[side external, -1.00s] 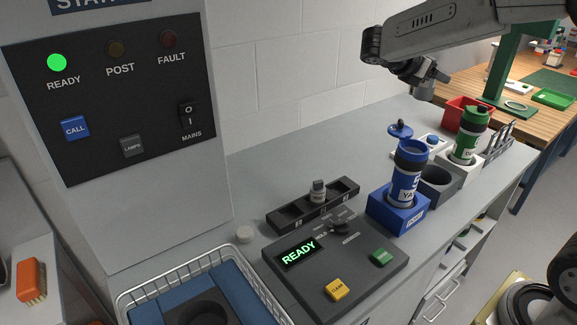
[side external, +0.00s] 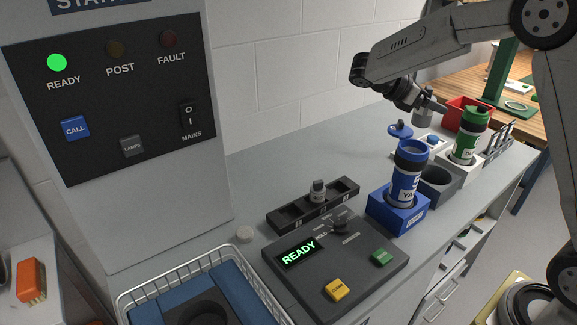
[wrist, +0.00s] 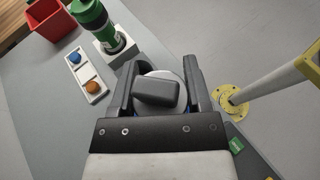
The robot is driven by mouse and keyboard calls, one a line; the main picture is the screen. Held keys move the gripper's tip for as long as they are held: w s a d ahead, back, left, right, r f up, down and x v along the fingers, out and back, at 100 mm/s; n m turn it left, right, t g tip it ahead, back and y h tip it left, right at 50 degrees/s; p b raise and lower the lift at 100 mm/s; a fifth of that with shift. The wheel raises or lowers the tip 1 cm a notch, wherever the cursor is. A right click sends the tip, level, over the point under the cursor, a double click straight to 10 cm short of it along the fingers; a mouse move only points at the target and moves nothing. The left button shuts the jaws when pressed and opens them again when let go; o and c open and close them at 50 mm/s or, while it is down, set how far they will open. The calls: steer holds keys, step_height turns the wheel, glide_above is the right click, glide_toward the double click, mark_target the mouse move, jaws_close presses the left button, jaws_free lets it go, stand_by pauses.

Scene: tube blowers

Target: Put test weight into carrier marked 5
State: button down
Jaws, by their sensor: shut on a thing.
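My gripper (side external: 421,102) is shut on the test weight (side external: 424,114), a grey metal cylinder, held in the air above the bench. In the wrist view the gripper (wrist: 160,88) has a finger on each side of the weight's dark grip (wrist: 157,94); a pale round top shows behind it. A blue carrier (side external: 408,172) with its cap raised stands upright in a blue base (side external: 396,213), just below and left of the weight in the side view. A green carrier (side external: 468,143) stands in a white base farther back. I cannot read a clear 5 on either.
A grey empty holder (side external: 440,185) sits between the two carriers. A red bin (side external: 458,110) and a white button box (wrist: 87,73) are behind. A black slotted rack (side external: 290,212) and a control panel (side external: 375,280) reading READY lie at the front.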

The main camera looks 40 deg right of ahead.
mark_target(426, 127)
steer(key=shift+f, duration=0.1)
steer(key=shift+f, duration=2.3)
steer(key=shift+f, duration=0.4)
steer(key=shift+f, duration=0.4)
steer(key=shift+f, duration=0.3)
steer(key=shift+f, duration=0.35)
steer(key=shift+f, duration=0.1)
jaws_free()
